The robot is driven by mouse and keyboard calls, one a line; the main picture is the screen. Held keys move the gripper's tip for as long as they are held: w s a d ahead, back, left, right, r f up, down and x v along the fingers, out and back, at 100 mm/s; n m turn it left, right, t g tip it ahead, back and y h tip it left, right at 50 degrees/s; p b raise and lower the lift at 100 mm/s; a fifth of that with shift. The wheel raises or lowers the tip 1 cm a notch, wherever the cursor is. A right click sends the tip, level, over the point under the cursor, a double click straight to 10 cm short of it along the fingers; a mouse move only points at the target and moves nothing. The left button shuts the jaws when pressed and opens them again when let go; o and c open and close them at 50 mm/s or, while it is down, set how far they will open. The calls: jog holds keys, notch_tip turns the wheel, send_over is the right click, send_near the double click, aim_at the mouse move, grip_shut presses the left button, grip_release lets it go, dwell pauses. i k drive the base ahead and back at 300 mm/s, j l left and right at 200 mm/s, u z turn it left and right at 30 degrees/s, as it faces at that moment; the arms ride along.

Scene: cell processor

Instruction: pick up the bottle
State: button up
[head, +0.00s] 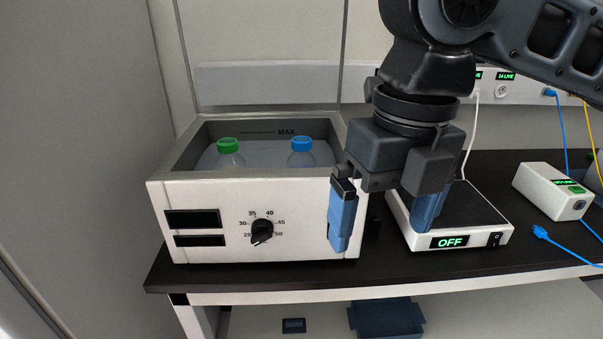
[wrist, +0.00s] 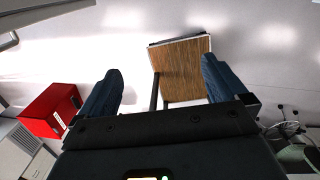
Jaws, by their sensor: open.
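One has a green cap (head: 228,146), at the left. The other has a blue cap (head: 301,145), at the right. Their lower parts are hidden by the bath's front wall. My gripper (head: 385,240) is open and empty, its blue fingers pointing down. It is to the right of both bottles, in front of the bath's right edge and the device beside it. The wrist view also shows the two open fingers (wrist: 160,85), with no bottle between them.
A white device reading OFF (head: 470,235) stands right of the bath on the dark bench (head: 230,278). A small white box (head: 550,190) and blue cables lie further right. The wrist view shows a wooden-topped table (wrist: 185,62) and a red box (wrist: 50,108).

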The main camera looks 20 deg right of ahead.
aim_at(300, 157)
jog(key=i, duration=1)
